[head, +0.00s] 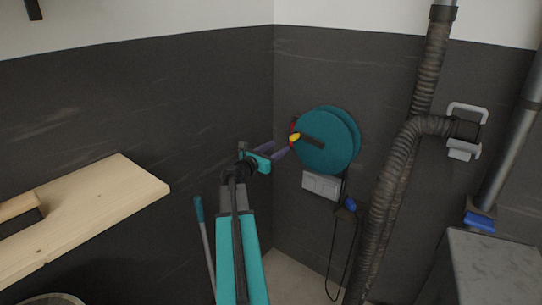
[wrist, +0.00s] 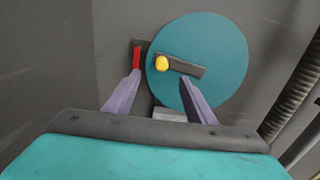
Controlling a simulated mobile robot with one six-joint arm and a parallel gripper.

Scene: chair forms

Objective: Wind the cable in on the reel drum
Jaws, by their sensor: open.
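The teal reel drum (head: 338,152) is mounted on the dark wall near the corner and also fills the upper middle of the wrist view (wrist: 222,42). A dark crank arm (wrist: 188,68) crosses its face and ends at the left in a yellow knob (wrist: 162,63), which shows in the head view too (head: 294,137). A red piece (wrist: 136,60) is left of the drum. The black cable (head: 330,268) hangs below the drum in a long loop. My gripper (head: 282,149) is open, its purple fingers either side of the yellow knob in the wrist view (wrist: 160,76); contact cannot be told.
A grey box (head: 320,184) is on the wall below the drum, with a blue piece (head: 350,204) beside it. Ribbed hoses (head: 392,180) run down at the right, near a grey cabinet (head: 495,262). A wooden bench top (head: 95,205) juts in at the left.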

